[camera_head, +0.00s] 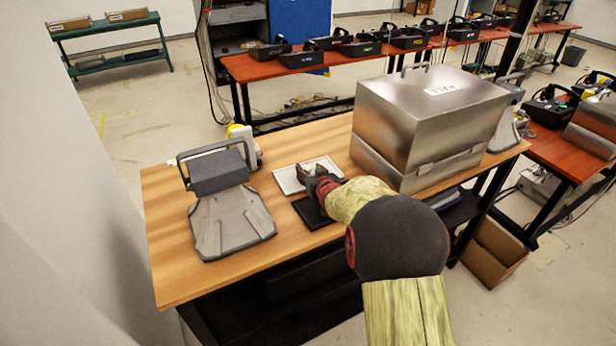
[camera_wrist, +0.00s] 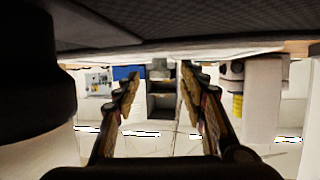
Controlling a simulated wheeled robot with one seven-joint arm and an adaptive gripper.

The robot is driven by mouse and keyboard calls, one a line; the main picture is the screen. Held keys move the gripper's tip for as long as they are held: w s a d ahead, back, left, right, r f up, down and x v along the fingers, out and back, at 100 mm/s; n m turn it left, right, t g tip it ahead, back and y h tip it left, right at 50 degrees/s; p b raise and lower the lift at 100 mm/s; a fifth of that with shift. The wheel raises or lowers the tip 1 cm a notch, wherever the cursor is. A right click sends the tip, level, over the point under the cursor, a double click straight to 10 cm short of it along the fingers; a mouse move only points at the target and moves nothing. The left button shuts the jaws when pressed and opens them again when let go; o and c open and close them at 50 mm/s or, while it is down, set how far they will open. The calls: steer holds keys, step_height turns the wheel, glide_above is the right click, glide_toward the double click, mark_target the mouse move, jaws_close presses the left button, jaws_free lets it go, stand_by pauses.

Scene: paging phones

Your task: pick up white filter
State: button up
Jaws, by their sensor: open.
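The white filter (camera_head: 290,182) is a flat, light rectangular panel lying on the wooden table, partly covered by my gripper in the head view. In the wrist view a thin pale strip (camera_wrist: 215,56), seemingly its edge, runs across the top beyond the fingers. My gripper (camera_head: 309,170) is low over the filter's near side, with its fingers spread. In the wrist view my gripper (camera_wrist: 160,78) has its two fingers apart with nothing between them. I cannot tell whether the fingertips touch the filter.
A black flat panel (camera_head: 311,213) lies just nearer than the white filter, partly under my arm. A grey device with a handle (camera_head: 232,215) stands to the left. A large metal box (camera_head: 425,120) stands close on the right. Bare wood (camera_head: 170,270) shows at the front left.

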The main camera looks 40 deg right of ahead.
steer(key=shift+c, duration=1)
jaws_close()
step_height(320, 180, up, 10)
steer(key=p, duration=0.3)
